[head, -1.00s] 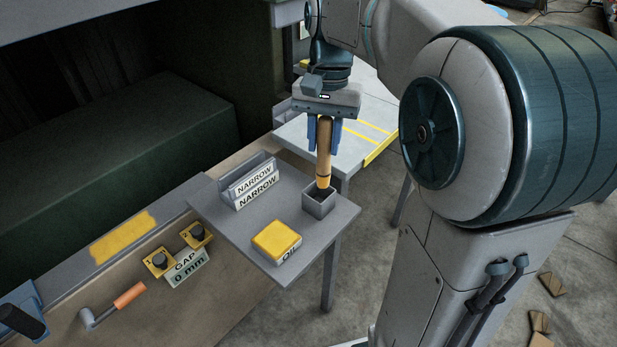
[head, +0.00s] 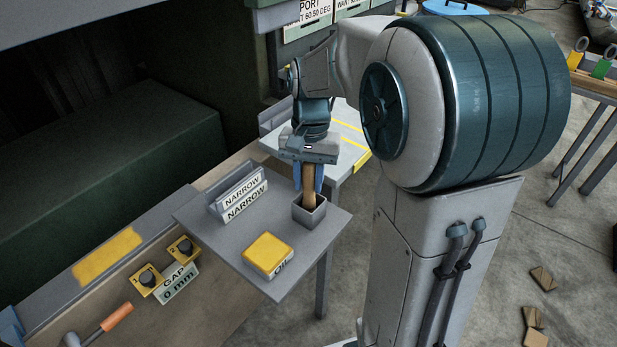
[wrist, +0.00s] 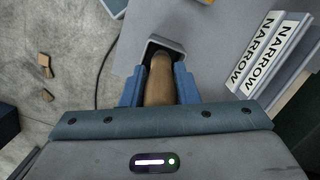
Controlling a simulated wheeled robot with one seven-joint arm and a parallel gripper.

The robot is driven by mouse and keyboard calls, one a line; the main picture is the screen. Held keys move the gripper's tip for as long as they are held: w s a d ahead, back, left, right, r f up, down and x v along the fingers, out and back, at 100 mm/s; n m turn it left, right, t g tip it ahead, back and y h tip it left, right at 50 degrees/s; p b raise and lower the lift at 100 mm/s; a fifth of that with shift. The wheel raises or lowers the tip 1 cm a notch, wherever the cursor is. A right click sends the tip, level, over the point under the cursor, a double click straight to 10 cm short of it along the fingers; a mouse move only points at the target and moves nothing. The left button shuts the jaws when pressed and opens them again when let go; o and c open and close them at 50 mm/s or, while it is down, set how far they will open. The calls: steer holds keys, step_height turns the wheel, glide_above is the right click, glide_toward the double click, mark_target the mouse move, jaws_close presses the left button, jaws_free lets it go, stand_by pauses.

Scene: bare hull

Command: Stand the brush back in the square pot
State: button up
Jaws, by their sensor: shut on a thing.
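The brush (head: 309,186) has a tan wooden handle and stands close to upright. My gripper (head: 309,182) is shut on the handle, one blue finger on each side. The brush's lower end is inside the square pot (head: 310,213), a small grey open box on the grey side table. In the wrist view the handle (wrist: 159,82) runs from between my fingers (wrist: 159,92) into the dark opening of the square pot (wrist: 172,45). The bristles are hidden in the pot. I cannot tell whether the brush touches the pot's bottom.
The grey side table (head: 215,235) also holds a yellow-topped OIL box (head: 268,253) and a rack with NARROW labels (head: 240,195). A second table with yellow stripes (head: 345,140) is behind. Knobs and a GAP 0 mm label (head: 180,282) are at the left.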

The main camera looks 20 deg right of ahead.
steer(key=shift+f, duration=0.1)
steer(key=o, duration=1.1)
steer(key=shift+c, duration=0.2)
